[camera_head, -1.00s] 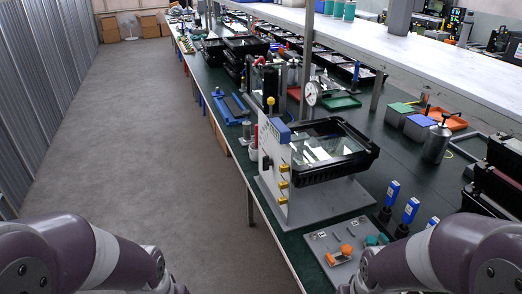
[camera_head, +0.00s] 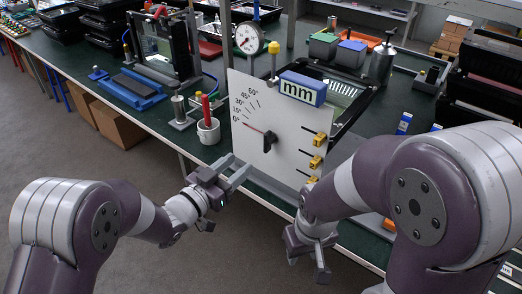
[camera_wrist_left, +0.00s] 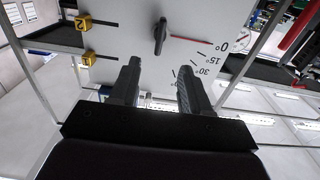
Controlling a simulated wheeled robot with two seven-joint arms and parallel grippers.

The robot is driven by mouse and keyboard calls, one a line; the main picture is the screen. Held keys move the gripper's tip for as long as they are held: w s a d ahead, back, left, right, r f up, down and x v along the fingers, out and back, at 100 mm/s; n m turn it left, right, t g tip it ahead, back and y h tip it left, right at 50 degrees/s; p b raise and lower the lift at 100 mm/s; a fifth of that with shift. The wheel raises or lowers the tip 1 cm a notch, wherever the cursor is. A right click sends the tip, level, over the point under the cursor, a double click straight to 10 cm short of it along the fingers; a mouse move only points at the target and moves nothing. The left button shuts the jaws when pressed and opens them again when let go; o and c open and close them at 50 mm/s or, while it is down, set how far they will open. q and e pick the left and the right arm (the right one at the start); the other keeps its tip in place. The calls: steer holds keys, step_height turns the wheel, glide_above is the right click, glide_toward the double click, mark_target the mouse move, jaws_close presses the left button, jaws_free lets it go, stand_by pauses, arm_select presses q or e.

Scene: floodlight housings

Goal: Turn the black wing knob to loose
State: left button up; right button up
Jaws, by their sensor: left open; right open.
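The black wing knob (camera_head: 269,141) is on a white upright panel (camera_head: 290,120) with an angle scale. A red pointer runs from the knob toward the 0° mark. In the left wrist view the panel appears upside down, and the knob (camera_wrist_left: 160,36) stands with its wing upright in the picture, just above the gap between my fingers. My left gripper (camera_head: 240,169) is open and empty, lower left of the knob and apart from it; its fingers also show in the wrist view (camera_wrist_left: 158,72). My right gripper (camera_head: 308,264) is open and empty, below the panel's lower right.
A white cup (camera_head: 208,131) with a red-handled tool and a dial gauge (camera_head: 249,38) stand nearby. Open floor lies left of the bench.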

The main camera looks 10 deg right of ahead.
mark_target(264, 143)
arm_select(q)
steer(key=x, duration=1.1)
steer(key=shift+s, duration=0.1)
steer(key=shift+c, duration=0.3)
jaws_close()
